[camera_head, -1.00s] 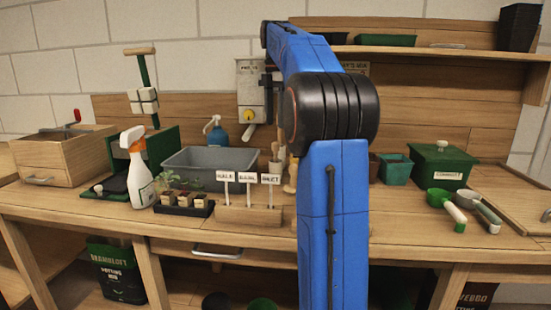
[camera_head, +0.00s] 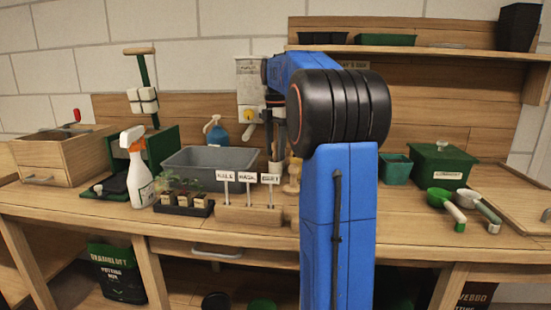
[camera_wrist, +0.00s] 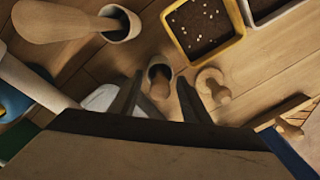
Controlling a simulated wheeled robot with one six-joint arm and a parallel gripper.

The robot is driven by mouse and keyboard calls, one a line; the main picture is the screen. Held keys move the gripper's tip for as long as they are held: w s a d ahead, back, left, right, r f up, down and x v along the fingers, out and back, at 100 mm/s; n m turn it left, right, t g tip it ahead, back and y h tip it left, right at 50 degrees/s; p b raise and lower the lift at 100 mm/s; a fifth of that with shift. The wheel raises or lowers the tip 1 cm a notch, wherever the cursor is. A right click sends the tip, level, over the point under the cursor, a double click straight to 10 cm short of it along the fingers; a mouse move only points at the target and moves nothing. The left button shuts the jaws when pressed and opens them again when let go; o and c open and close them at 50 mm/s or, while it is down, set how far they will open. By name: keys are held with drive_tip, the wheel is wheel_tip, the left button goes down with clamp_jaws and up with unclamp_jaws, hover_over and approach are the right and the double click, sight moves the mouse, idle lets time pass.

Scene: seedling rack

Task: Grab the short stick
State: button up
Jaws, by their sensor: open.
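In the wrist view, a short wooden stick (camera_wrist: 160,88) stands in a small round cup (camera_wrist: 153,72). My gripper (camera_wrist: 160,80) is open, with its dark fingers on either side of this stick and cup; I see no contact. A longer, thicker wooden stick (camera_wrist: 60,22) leans in a larger pale cup (camera_wrist: 122,25) at the upper left. A wooden knob-like piece on a round base (camera_wrist: 213,86) is just right of the fingers. In the head view, my gripper is mostly hidden by my arm, above the pots behind the sign block.
A yellow-rimmed soil tray (camera_wrist: 191,62) lies beyond the fingers. In the head view, a grey tub (camera_head: 210,174), spray bottle (camera_head: 138,175) and sign block (camera_head: 250,217) stand to the left. Green scoop (camera_head: 445,205) and green box (camera_head: 440,167) stand right.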

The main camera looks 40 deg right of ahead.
drive_tip(key=shift+f, duration=0.1)
drive_tip(key=shift+c, duration=0.6)
clamp_jaws()
